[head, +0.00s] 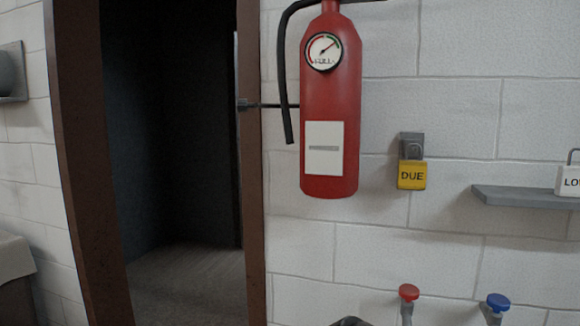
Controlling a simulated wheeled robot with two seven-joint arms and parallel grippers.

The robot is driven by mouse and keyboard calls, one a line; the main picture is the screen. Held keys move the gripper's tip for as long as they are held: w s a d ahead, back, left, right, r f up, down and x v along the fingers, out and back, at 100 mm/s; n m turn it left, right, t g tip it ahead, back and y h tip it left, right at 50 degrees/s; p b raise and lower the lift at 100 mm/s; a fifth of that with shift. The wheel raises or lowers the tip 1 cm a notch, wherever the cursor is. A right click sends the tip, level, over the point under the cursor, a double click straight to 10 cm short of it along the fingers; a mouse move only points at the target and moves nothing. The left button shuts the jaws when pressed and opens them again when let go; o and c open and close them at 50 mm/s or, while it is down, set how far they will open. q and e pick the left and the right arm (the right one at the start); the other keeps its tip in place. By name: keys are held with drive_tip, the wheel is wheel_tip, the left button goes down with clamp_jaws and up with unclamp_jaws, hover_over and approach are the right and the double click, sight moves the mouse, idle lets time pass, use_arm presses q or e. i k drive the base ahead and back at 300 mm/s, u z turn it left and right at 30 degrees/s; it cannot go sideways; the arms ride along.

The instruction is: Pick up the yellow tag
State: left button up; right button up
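The yellow tag (411,176) reads "DUE" and hangs from a grey wall hook or bracket (411,140) on the white block wall. It is right of the red fire extinguisher and apart from it. Nothing is touching the tag except the bracket it hangs on. Neither of my grippers can be made out in the head view. A small dark shape shows at the bottom edge, too cut off to tell what it is.
A red fire extinguisher (329,120) with a gauge and black hose hangs left of the tag. A grey shelf (520,197) at right holds a white lettered padlock (568,181). A red knob (408,292) and blue knob (498,301) stand below. A dark doorway (170,150) opens at left.

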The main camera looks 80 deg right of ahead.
sight(412, 174)
drive_tip(key=k, duration=0.2)
drive_tip(key=z, duration=1.45)
